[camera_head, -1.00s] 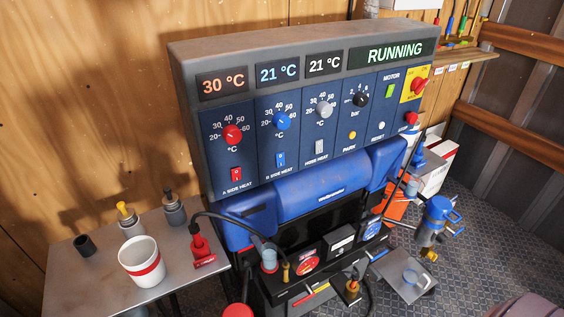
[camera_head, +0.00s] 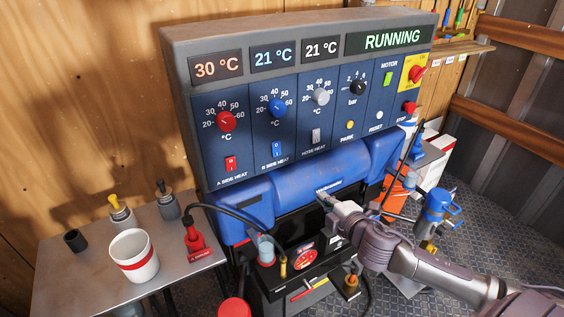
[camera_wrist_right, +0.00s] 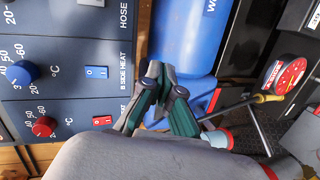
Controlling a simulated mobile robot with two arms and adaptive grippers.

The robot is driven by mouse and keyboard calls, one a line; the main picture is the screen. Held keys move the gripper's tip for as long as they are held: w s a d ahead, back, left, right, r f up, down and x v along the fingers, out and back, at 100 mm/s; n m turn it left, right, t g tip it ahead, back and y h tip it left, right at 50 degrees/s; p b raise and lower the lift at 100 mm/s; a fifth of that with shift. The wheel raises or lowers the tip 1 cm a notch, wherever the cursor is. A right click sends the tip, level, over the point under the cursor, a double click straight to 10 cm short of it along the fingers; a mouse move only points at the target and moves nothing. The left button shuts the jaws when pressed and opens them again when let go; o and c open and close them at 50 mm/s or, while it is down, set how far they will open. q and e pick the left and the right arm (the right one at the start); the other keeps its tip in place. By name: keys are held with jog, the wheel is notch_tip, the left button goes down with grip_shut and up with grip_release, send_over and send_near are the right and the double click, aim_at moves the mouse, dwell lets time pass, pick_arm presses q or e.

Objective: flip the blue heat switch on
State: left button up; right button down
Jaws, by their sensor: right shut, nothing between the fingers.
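The blue heat switch (camera_head: 277,149) is a small rocker on the B SIDE HEAT panel, below the blue knob (camera_head: 277,107). In the right wrist view the blue switch (camera_wrist_right: 96,72) lies left of my fingertips. My right gripper (camera_head: 324,197) is shut and empty, in front of the blue horizontal cylinder, to the lower right of the switch and apart from it. Its fingers also show in the right wrist view (camera_wrist_right: 164,77). My left gripper is out of view.
A red switch (camera_head: 230,163) is left of the blue one, a grey switch (camera_head: 316,136) right. The blue cylinder (camera_head: 300,185) bulges out below the panel. A metal table (camera_head: 85,275) at left holds a white cup (camera_head: 133,256) and bottles. The display reads RUNNING.

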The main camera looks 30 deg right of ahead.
jog(key=s+a+r+n+t+y, duration=0.1)
jog(key=a+r+n+y, duration=0.1)
jog(key=a+r, duration=0.3)
notch_tip(320, 180, up, 4)
jog(key=shift+s+f+n+t, duration=0.2)
jog(key=shift+n+t, duration=0.1)
jog(key=shift+n, duration=0.1)
jog(key=shift+a, duration=0.1)
jog(key=p, duration=0.4)
send_near(277, 154)
jog(key=w, duration=0.6)
jog(key=shift+w+a+f, duration=0.1)
jog(key=shift+f, duration=0.25)
jog(key=shift+w+f, duration=0.2)
jog(key=shift+w, duration=0.35)
